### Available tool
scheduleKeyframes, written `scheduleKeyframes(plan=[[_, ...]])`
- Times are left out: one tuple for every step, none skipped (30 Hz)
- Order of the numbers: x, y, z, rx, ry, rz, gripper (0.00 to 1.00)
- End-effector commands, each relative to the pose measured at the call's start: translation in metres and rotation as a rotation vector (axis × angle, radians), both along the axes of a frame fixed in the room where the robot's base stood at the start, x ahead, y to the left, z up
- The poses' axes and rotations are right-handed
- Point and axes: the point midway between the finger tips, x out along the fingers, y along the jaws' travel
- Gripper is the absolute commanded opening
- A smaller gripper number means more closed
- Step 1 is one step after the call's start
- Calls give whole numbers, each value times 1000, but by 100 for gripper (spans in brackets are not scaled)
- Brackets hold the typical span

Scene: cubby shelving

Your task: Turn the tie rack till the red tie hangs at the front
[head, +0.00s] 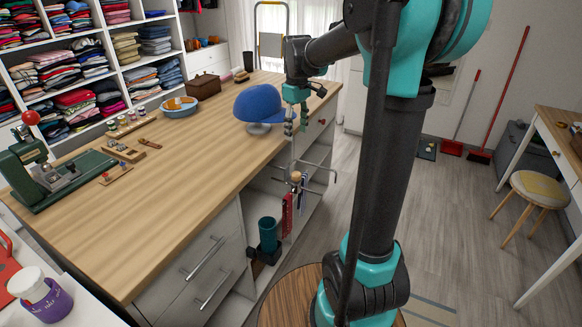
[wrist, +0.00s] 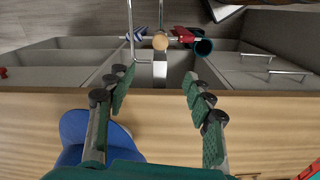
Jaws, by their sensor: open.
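The tie rack (head: 297,177) stands out from the side of the wooden counter, with thin metal arms around a round wooden knob (wrist: 160,41). The red tie (head: 287,215) hangs on the left side of the rack, toward the drawers. A blue and white tie (head: 302,197) hangs close to its right. In the wrist view the red tie (wrist: 182,36) is right of the knob and the blue and white tie (wrist: 134,37) left of it. My gripper (head: 297,122) is open and empty, above the rack and beside the counter edge, touching neither tie.
A blue cap (head: 258,105) on a stand sits on the counter (head: 185,185) close to my gripper. A teal cup-shaped holder (head: 268,233) is fixed left of the red tie. A stool (head: 543,188) stands at right. The floor between is clear.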

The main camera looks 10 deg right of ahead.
Motion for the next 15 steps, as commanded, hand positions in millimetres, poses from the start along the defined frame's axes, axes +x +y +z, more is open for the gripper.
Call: scheduleKeyframes(plan=[[0, 0, -5, 0, 0, 0, 53], [0, 0, -9, 0, 0, 0, 53], [0, 0, -14, 0, 0, -1, 53], [0, 0, -19, 0, 0, -1, 53], [0, 0, -25, 0, 0, -1, 53], [0, 0, -32, 1, -1, -1, 53], [0, 0, -38, 1, -1, -1, 53], [0, 0, -44, 1, -1, -2, 53], [0, 0, -52, 0, -1, -2, 53], [0, 0, -58, 0, -1, -2, 53], [0, 0, -64, 0, -1, -2, 53], [0, 0, -72, 0, -1, -2, 53], [0, 0, -78, 0, -1, -2, 53], [0, 0, -83, 0, -1, -2, 53], [0, 0, -91, 0, -1, -2, 53]])
